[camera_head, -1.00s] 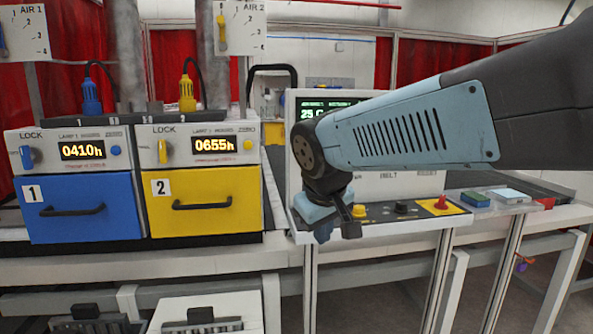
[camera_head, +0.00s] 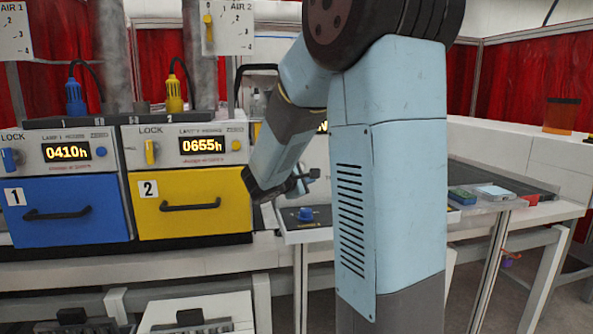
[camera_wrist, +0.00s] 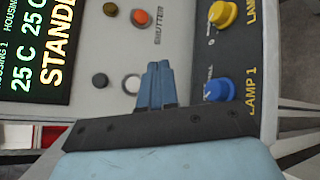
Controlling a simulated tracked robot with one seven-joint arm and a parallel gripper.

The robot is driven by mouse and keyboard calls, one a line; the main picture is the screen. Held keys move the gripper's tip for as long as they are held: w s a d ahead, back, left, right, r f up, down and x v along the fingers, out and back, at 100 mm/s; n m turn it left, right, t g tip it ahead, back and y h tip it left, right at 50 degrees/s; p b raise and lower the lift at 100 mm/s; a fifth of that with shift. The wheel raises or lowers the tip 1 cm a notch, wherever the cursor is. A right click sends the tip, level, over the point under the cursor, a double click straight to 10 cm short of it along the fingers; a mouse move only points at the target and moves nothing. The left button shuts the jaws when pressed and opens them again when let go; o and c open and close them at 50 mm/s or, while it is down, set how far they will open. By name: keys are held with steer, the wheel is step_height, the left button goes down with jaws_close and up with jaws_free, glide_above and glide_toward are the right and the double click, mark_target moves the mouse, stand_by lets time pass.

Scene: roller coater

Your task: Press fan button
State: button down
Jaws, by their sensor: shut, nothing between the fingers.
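The control panel (camera_wrist: 185,60) shows turned sideways in the wrist view. It has a white round button (camera_wrist: 132,84), a dark one (camera_wrist: 100,80), an orange one (camera_wrist: 140,17) marked SHUTTER and another dark one (camera_wrist: 110,9). No fan label is readable, so I cannot tell which is the fan button. My gripper (camera_wrist: 156,66) is shut and empty over the panel. Its fingertips appear just right of the white button; contact cannot be told. In the head view my gripper (camera_head: 304,180) is above the console's front, and my arm hides most of the buttons.
A blue LAMP 1 knob (camera_wrist: 219,90) and a yellow knob (camera_wrist: 224,14) lie right of the fingers. A lit display (camera_wrist: 38,50) is at left. Blue (camera_head: 70,208) and yellow (camera_head: 195,200) drawers stand left of the console in the head view.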

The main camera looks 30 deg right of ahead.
steer(key=shift+w, duration=0.3)
steer(key=shift+w, duration=0.1)
steer(key=w+d, duration=0.2)
steer(key=w, duration=0.6)
steer(key=shift+d, duration=0.2)
steer(key=shift+w+d, duration=0.25)
steer(key=shift+w, duration=0.55)
stand_by(2.8)
steer(key=shift+s, duration=0.1)
stand_by(0.3)
steer(key=shift+s+a, duration=0.25)
steer(key=shift+s, duration=0.45)
